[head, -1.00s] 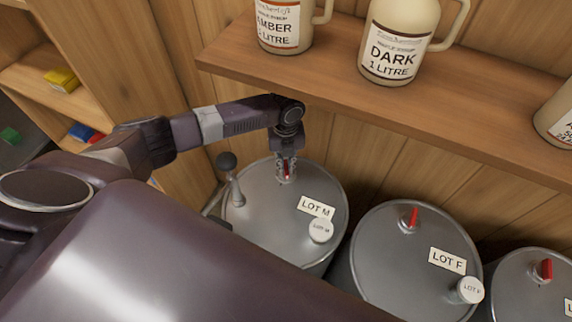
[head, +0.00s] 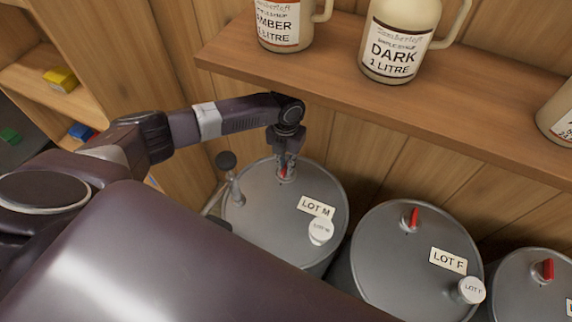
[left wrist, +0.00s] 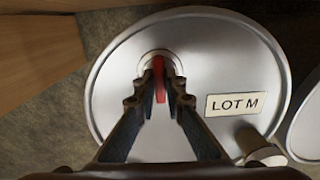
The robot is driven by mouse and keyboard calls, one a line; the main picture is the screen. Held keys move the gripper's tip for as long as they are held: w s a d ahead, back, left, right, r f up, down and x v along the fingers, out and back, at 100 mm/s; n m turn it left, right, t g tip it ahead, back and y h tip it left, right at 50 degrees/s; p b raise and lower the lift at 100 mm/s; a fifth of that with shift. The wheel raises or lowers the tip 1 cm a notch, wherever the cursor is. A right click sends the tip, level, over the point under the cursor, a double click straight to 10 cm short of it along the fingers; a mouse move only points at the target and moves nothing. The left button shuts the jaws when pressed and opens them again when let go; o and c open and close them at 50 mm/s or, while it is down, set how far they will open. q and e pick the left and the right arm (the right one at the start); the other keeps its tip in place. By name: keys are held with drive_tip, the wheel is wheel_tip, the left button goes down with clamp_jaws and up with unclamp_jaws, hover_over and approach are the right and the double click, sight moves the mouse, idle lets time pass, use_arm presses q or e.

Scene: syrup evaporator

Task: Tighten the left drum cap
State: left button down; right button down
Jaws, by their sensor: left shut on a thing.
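The left drum (head: 268,215), labelled LOT M, is a grey metal drum with a flat lid. Its cap with a red grip bar (left wrist: 159,80) sits near the lid's back edge; in the head view only a bit of red (head: 283,172) shows. My left gripper (head: 285,172) points down over this cap. In the left wrist view its two fingers (left wrist: 160,82) are on either side of the red bar, shut on it. The bar runs nearly up and down in that view. My right gripper is not in view.
On the same lid stand a dark-knobbed lever (head: 230,178) and a white cap marked LOT M (head: 320,231). The LOT F drum (head: 400,265) and a third drum (head: 520,290) stand to the right. A wooden shelf (head: 330,85) with jugs (head: 395,40) overhangs behind.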

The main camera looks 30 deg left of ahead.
use_arm(q)
drive_tip(key=shift+w+r, duration=0.1)
drive_tip(key=c, duration=2)
unclamp_jaws()
wheel_tip(320, 180, up, 8)
drive_tip(key=shift+f, duration=0.25)
